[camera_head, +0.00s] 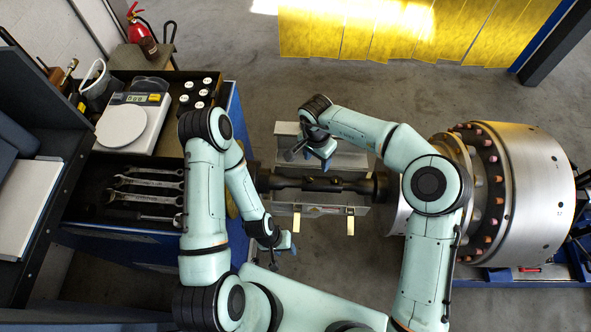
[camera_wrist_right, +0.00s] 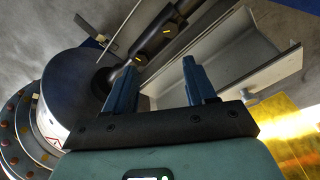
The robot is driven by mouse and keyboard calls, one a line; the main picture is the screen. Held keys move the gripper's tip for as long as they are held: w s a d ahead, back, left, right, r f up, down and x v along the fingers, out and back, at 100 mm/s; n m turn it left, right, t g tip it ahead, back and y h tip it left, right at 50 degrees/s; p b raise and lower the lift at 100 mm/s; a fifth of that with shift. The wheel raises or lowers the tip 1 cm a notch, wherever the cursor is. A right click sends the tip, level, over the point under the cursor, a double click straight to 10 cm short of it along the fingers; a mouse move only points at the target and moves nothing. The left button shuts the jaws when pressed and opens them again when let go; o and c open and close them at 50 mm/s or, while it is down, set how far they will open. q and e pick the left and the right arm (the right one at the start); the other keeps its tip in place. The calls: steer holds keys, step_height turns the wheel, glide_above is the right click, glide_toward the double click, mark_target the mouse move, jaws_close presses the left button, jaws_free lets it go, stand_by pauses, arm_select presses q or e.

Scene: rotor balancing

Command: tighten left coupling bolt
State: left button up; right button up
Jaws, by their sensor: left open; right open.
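A dark drive shaft (camera_head: 322,185) runs across the middle of the head view, with a dark coupling (camera_head: 264,181) at its left end. The bolt itself is too small to make out. My left gripper (camera_head: 288,245) is open, below the shaft and apart from it. My right gripper (camera_head: 308,158) is open, just above the shaft in the picture. In the right wrist view its two blue fingers (camera_wrist_right: 159,64) are spread and empty, with the shaft (camera_wrist_right: 157,45) and its small yellow marks beyond them. Several wrenches (camera_head: 146,184) lie in the dark tray at left.
A large steel rotor (camera_head: 535,190) ringed with bolts stands at right. A scale (camera_head: 122,126) and a black holder with several white-topped pieces (camera_head: 199,92) sit on the left bench. A fire extinguisher (camera_head: 141,36) stands behind it. Open floor lies toward the yellow curtain (camera_head: 355,30).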

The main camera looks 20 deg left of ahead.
mark_target(310, 178)
steer(key=shift+y, duration=0.4)
steer(key=f, duration=0.4)
steer(key=a+f, duration=0.1)
steer(key=f, duration=0.6)
steer(key=shift+a+f, duration=0.2)
steer(key=shift+f, duration=0.15)
jaws_close()
